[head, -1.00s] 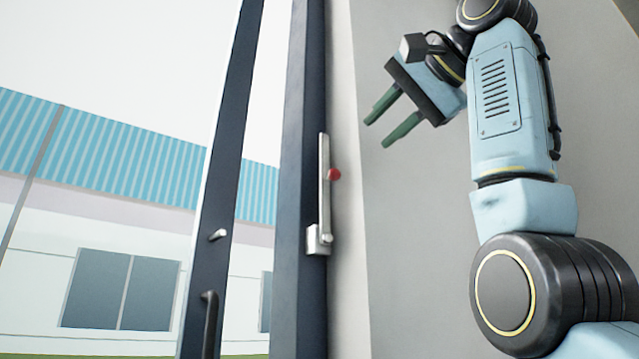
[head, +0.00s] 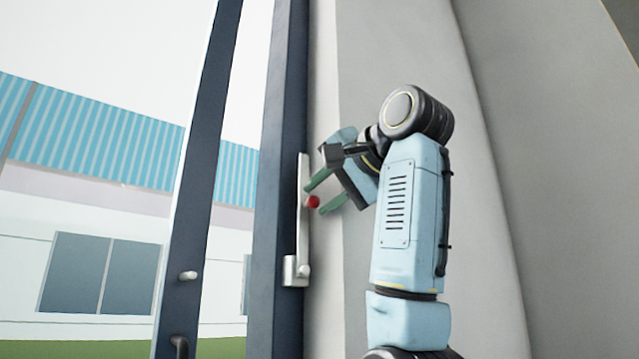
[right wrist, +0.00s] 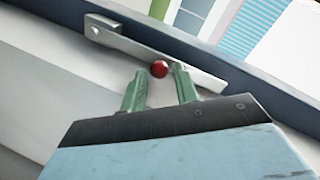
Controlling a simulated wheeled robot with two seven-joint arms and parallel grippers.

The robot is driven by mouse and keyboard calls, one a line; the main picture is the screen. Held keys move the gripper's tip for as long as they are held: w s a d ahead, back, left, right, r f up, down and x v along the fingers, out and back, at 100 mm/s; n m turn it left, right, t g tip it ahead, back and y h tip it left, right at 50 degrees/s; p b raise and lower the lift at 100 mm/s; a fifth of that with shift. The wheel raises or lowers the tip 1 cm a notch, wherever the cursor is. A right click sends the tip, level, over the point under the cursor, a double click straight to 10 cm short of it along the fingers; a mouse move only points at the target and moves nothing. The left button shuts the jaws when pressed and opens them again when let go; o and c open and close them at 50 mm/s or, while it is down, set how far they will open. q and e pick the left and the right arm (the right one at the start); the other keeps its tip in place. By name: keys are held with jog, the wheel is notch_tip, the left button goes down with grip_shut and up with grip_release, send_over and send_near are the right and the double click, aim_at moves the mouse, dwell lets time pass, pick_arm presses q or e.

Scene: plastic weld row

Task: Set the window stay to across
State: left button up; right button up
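The window stay is a pale metal bar (head: 302,205) that stands upright along the dark window frame, hinged at a small bracket (head: 295,270) at its lower end. A red knob (head: 313,201) sits on the bar's side. My right gripper (head: 318,196) is open, its green fingers pointing at the knob. In the right wrist view the knob (right wrist: 159,69) shows between and just beyond the fingertips (right wrist: 160,74) of that gripper; I cannot tell whether they touch it. My left gripper is in neither view.
The window sash (head: 195,190) stands open at the left, with a small peg (head: 187,275) and a dark handle (head: 180,346) on it. A grey wall (head: 400,60) lies behind my right arm. A building shows outside.

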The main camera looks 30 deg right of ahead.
jog(key=shift+w+f, duration=0.2)
jog(key=shift+w, duration=0.5)
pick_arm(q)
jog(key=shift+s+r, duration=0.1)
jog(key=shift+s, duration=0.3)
pick_arm(e)
grip_shut()
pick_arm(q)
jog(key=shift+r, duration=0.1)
pick_arm(e)
jog(key=shift+a, duration=0.15)
